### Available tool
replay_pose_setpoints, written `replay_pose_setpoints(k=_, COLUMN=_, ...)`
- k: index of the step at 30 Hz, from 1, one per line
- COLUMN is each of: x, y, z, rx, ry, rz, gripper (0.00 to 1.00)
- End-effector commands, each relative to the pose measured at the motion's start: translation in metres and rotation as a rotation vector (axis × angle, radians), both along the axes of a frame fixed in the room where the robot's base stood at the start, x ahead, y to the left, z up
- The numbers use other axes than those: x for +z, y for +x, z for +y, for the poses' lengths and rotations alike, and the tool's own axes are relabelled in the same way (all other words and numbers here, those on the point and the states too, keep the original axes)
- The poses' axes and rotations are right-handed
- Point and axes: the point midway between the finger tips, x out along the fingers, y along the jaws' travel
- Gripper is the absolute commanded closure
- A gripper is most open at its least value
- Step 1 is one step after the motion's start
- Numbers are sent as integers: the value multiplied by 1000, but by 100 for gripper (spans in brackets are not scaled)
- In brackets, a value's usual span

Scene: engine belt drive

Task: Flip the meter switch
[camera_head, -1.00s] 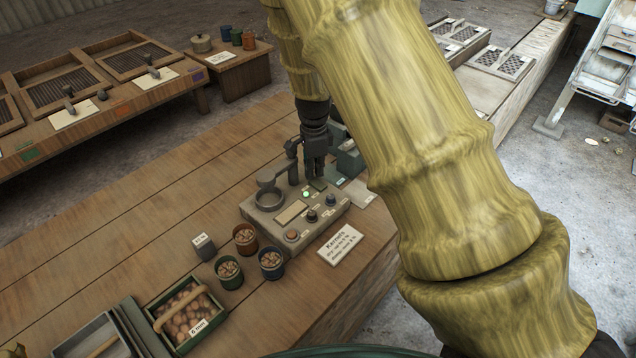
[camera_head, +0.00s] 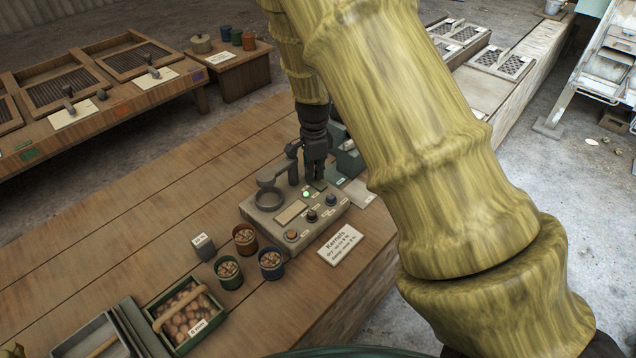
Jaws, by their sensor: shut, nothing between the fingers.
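The meter (camera_head: 268,222) is a grey box on the wooden bench, with a round cup on a post at its left, a pale display panel and a lit green lamp (camera_head: 306,194). My gripper (camera_head: 316,180) is shut and points down at the back right part of the meter top, beside the green lamp. Its fingertips are at or just above the panel; I cannot tell whether they touch. The switch itself is not clearly visible and may be hidden by the fingers.
A sign (camera_head: 340,243) reading "Kernels" lies in front of the meter. A green box (camera_head: 349,160) stands close behind my gripper. The bench's left part is bare.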

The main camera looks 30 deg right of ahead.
Motion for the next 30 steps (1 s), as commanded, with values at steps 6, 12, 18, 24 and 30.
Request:
replay_pose_setpoints(k=6, x=-3, y=0, z=0, rx=0, ry=0, rz=0, gripper=100)
replay_pose_setpoints(k=12, x=-5, y=0, z=0, rx=0, ry=0, rz=0, gripper=100)
replay_pose_setpoints(k=18, x=-7, y=0, z=0, rx=0, ry=0, rz=0, gripper=100)
replay_pose_setpoints(k=24, x=-9, y=0, z=0, rx=0, ry=0, rz=0, gripper=100)
replay_pose_setpoints(k=30, x=-11, y=0, z=0, rx=0, ry=0, rz=0, gripper=100)
